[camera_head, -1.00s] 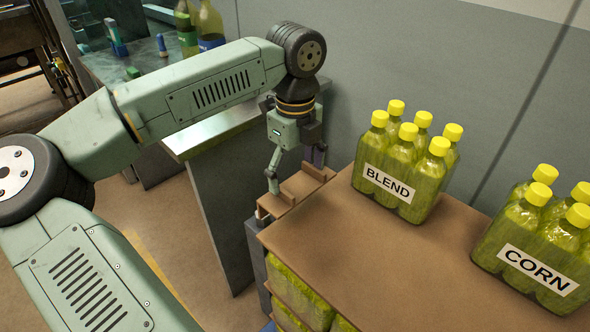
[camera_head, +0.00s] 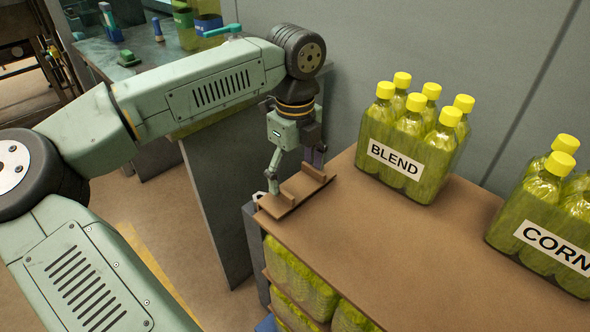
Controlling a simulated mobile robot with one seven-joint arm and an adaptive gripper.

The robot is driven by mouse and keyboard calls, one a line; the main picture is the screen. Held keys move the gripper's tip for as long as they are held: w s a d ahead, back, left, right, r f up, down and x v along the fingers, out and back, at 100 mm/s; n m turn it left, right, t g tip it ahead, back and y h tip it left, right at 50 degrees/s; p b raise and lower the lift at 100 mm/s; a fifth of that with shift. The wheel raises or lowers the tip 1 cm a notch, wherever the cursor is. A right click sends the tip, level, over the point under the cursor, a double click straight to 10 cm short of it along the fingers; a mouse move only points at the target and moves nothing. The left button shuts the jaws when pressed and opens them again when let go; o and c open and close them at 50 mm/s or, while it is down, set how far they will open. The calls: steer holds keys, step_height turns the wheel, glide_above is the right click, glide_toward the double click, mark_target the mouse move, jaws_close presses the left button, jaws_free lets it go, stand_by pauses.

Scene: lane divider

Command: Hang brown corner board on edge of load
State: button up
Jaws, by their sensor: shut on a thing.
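The brown corner board (camera_head: 288,203) is an angled strip with an upright wall on its top face. It is at the left corner of the load's brown top sheet (camera_head: 390,232), overlapping that corner in the picture. Whether it touches the load I cannot tell. My gripper (camera_head: 294,172) points down at the board, one finger at each end, and is shut on it. The load's top layer carries packs of yellow-capped bottles, one labelled BLEND (camera_head: 412,145) and one labelled CORN (camera_head: 550,220).
Stacked bottle layers (camera_head: 300,285) show under the top sheet. A grey panel (camera_head: 215,200) stands left of the load, with floor between. A grey wall (camera_head: 400,45) is behind. A workbench with bottles (camera_head: 150,55) is at the upper left.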

steer(key=shift+f+b, duration=0.65)
steer(key=o, duration=1.1)
steer(key=shift+r, duration=0.1)
step_height(320, 180, up, 12)
steer(key=shift+f, duration=0.1)
